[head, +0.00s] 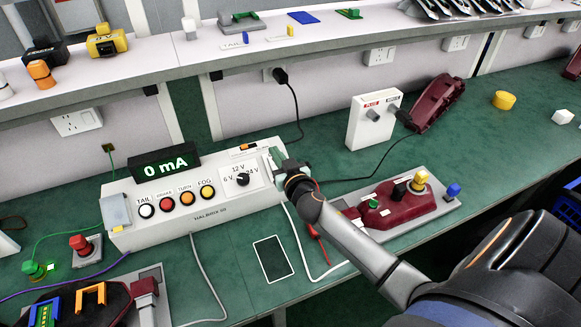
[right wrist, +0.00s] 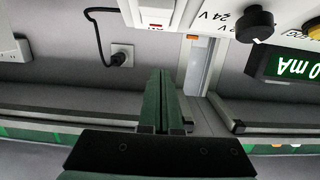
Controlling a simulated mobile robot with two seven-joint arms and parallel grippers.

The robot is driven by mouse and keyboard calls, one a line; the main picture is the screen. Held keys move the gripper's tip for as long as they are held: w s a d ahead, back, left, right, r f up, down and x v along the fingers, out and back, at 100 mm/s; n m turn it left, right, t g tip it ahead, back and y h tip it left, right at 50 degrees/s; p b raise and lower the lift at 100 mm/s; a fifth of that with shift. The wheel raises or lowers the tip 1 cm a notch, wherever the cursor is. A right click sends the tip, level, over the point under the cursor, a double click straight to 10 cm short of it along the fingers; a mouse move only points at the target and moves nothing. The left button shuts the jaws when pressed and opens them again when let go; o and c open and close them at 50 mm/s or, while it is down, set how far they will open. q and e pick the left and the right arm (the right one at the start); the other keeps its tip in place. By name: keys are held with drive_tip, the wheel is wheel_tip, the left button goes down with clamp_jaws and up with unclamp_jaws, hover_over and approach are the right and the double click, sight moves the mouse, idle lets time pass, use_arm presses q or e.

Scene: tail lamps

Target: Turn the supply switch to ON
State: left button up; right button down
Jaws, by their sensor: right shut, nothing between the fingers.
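The white supply box (head: 200,224) stands on the green bench with its display (head: 164,164) lit and reading 0 mA. A small orange-and-dark fitting (head: 243,148) sits on its top right; I cannot read which way any supply switch is set. My right gripper (head: 277,157) is at the box's upper right corner. In the right wrist view its green fingers (right wrist: 162,75) are shut together and empty, pointing towards a white part with a small red mark (right wrist: 155,26). I cannot tell whether they touch it. My left gripper is in neither view.
The black voltage knob (head: 243,179) and several coloured buttons (head: 187,198) are on the box front. A white plug unit (head: 372,120) and a dark red lamp (head: 398,205) on a grey board are to the right. Cables cross the bench.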

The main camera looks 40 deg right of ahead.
drive_tip(key=r+v, duration=0.1)
drive_tip(key=v, duration=0.7)
drive_tip(key=shift+s, duration=0.2)
